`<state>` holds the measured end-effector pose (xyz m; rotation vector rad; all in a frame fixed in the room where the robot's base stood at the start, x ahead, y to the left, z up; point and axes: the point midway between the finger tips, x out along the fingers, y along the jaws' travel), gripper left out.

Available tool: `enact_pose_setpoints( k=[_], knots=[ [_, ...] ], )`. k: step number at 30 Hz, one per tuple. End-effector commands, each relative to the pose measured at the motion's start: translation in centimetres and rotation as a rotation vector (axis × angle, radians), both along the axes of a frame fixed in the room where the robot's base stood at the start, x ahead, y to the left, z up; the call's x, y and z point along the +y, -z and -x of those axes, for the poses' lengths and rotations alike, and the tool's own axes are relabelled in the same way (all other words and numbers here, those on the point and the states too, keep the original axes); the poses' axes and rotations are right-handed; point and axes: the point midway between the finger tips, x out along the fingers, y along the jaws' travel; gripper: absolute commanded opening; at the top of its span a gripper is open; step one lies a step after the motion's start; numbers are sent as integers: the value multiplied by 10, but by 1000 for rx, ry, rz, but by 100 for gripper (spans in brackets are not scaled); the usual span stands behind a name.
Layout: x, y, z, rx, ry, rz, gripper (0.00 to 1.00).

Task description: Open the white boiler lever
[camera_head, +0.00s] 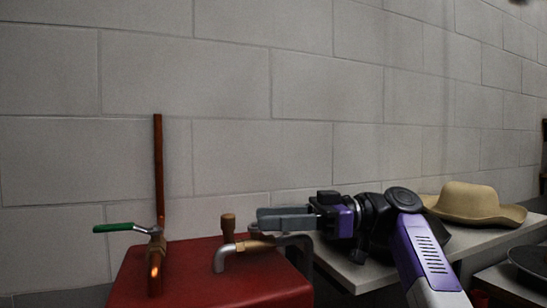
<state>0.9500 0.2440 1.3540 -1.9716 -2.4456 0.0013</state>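A red boiler (205,284) stands at the lower middle. A valve lever with a green handle (118,228) sits on a copper pipe (158,185) at its left and points left.
A light grey table (357,276) stands behind and right of the boiler, with a tan hat (470,203) on it. A dark rounded object (530,262) sits at the right edge. A pale block wall (240,90) closes the back.

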Motion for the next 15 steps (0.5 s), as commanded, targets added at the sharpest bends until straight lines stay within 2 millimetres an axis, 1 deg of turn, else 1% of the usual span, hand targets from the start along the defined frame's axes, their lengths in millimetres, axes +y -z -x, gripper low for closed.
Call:
enact_pose_setpoints(
  k=[2,5,8,15],
  knots=[
    [0,-5,0,-1,0,0,38],
    [0,-17,0,-4,0,0,38],
    [0,-37,0,-4,0,0,38],
    [1,-92,1,-2,-1,0,38]
  ],
)
